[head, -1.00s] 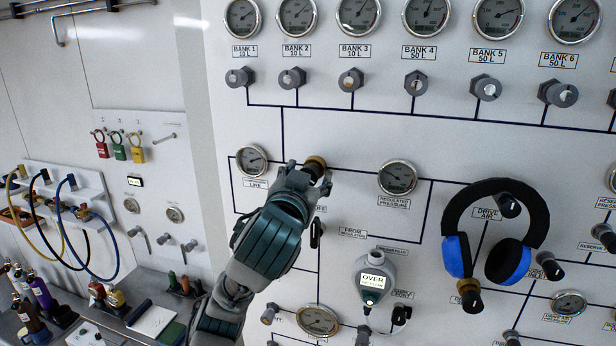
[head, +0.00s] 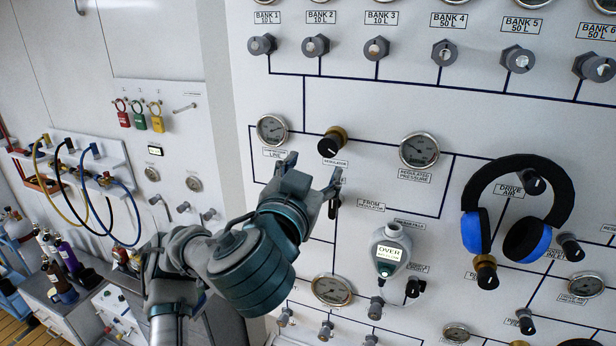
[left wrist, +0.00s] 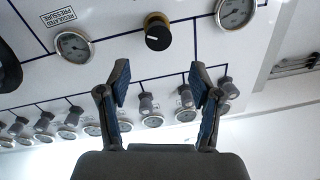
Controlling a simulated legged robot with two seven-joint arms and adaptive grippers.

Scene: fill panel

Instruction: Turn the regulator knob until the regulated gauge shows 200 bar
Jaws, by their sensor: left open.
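The regulator knob (head: 332,142) is a black knob on a brass collar on the white panel. It also shows in the left wrist view (left wrist: 158,36), with a white mark on its face. The regulated pressure gauge (head: 419,150) is to its right; it also shows in the left wrist view (left wrist: 74,46). Its reading is too small to tell. My left gripper (head: 312,172) is open and empty, below the knob and apart from it. In the left wrist view its fingers (left wrist: 160,84) are spread, with the knob beyond their tips. My right gripper is not in view.
A line gauge (head: 271,130) is left of the knob. A black lever (head: 334,207) is just below my fingers. A grey device reading OVER (head: 390,251) and a headset (head: 519,212) hang to the right. Bank valves line the panel above.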

